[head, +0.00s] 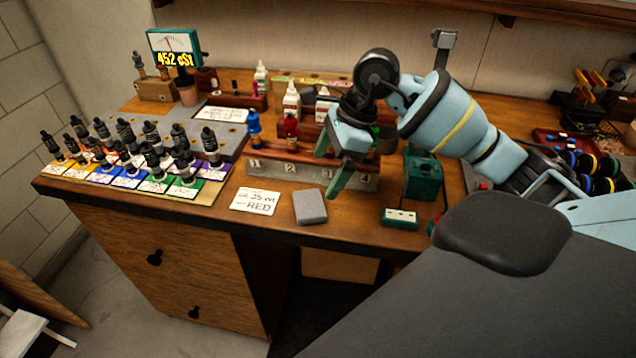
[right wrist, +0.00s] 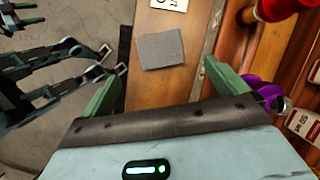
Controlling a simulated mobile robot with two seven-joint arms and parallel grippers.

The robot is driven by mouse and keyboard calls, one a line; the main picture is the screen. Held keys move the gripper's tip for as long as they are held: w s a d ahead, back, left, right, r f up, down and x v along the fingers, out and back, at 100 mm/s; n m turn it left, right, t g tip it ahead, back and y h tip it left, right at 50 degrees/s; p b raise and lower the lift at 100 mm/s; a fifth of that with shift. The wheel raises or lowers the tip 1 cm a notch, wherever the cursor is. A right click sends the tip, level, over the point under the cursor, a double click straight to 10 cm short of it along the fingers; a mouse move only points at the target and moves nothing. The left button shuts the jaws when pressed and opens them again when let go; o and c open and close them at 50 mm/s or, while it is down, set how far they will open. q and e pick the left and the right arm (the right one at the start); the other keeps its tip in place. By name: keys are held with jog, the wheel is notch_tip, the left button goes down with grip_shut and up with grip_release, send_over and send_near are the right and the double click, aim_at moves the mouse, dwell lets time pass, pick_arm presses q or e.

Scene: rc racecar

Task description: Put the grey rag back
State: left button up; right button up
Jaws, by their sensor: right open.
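The grey rag (head: 310,206) is a small flat square on the wooden bench near its front edge. It lies just right of a white card (head: 255,201) reading RED. The right wrist view also shows the rag (right wrist: 160,50), lying ahead of the fingertips. My right gripper (head: 333,164) is open and empty, with green fingers. It hangs above the bench, above and slightly right of the rag, not touching it. In the right wrist view, its two fingers (right wrist: 160,82) are spread wide. My left gripper does not show in the head view.
A numbered metal rack (head: 300,172) with blue and red bottles stands behind the rag. Rows of dropper bottles (head: 150,165) fill the left side. A green device (head: 420,175) stands to the right. Dark jointed parts (right wrist: 60,80) that I cannot identify show over the floor.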

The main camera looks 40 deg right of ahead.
jog(key=shift+v, duration=1.55)
